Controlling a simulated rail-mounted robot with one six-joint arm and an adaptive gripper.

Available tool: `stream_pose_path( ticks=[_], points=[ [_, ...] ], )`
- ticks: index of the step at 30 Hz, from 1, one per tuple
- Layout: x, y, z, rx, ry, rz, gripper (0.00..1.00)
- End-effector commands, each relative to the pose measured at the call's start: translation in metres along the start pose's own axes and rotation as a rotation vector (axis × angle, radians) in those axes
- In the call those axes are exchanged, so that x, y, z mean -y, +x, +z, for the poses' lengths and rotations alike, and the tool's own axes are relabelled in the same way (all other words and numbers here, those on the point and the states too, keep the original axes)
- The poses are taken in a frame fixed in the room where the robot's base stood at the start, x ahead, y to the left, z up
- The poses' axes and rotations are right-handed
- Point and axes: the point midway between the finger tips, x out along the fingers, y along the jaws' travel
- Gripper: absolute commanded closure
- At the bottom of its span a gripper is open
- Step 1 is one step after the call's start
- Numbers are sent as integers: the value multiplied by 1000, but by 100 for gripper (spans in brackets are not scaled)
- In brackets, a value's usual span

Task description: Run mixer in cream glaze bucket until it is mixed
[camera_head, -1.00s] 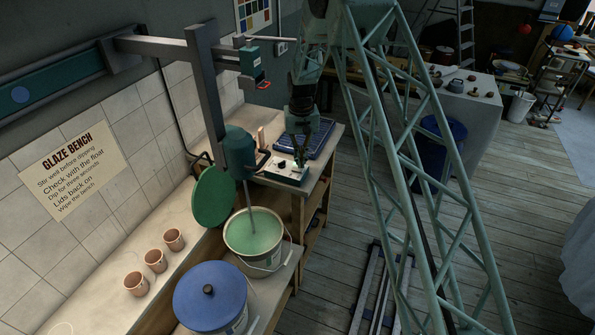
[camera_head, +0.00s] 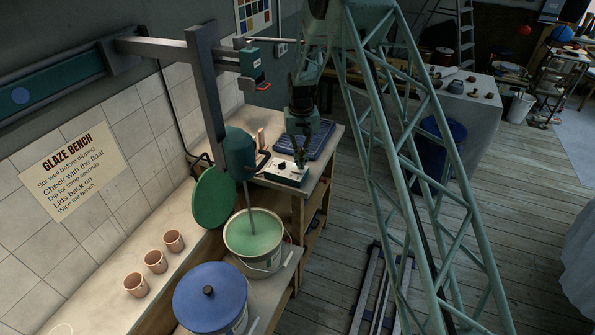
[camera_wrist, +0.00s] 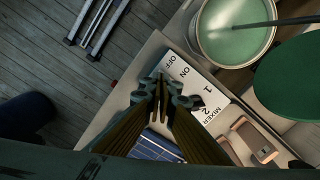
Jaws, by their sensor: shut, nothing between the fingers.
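The mixer (camera_head: 238,149) hangs from a post, its shaft standing in an open bucket (camera_head: 262,262). The glaze (camera_head: 268,237) in it looks pale green; it also shows at the top of the wrist view (camera_wrist: 236,42). The mixer's control box (camera_head: 279,176) sits on the bench behind the bucket. In the wrist view the control box (camera_wrist: 205,84) reads OFF, ON, 1, 2 and MIXER. My gripper (camera_head: 301,165) is shut and empty, its tips down at the box's right part. In the wrist view my gripper (camera_wrist: 166,88) covers part of the panel.
A green lid (camera_head: 212,198) leans beside the open bucket. A bucket with a blue lid (camera_head: 208,300) stands in front. Several terracotta cups (camera_head: 155,262) stand on the bench at left. A blue tray (camera_head: 316,141) lies behind the control box.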

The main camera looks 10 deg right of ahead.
Motion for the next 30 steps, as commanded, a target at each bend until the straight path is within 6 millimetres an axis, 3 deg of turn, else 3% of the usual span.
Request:
stream_pose_path(
  ticks=[30],
  points=[
    [0,5,0,0,0,0,100]
  ],
)
